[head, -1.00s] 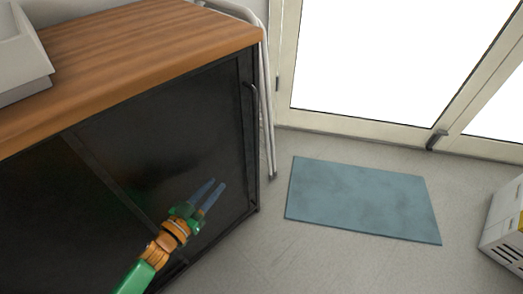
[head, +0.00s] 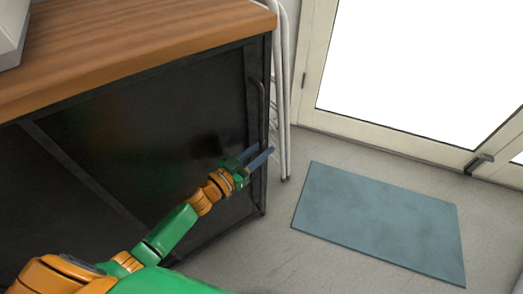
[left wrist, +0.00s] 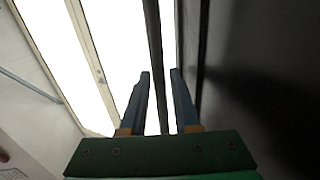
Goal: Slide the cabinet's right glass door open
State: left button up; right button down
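The black cabinet's right glass door (head: 150,130) is dark and spans most of the cabinet front in the head view. Its vertical bar handle (head: 262,105) is near the door's right edge. My left gripper (head: 262,156) is at the lower part of this handle, with its blue fingers pointing right. In the left wrist view, the dark handle bar (left wrist: 154,50) runs between the two fingers of the left gripper (left wrist: 160,85). The fingers are apart, with visible gaps to the bar. My right gripper is not in view.
The cabinet has a wooden top (head: 130,45) with a pale box (head: 10,35) at its left. White folded tubing (head: 284,90) stands just right of the cabinet. A blue-grey mat (head: 380,220) lies on the floor, before a glazed door (head: 410,70).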

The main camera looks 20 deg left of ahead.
pick_arm(q)
grip_shut()
dwell(1.4)
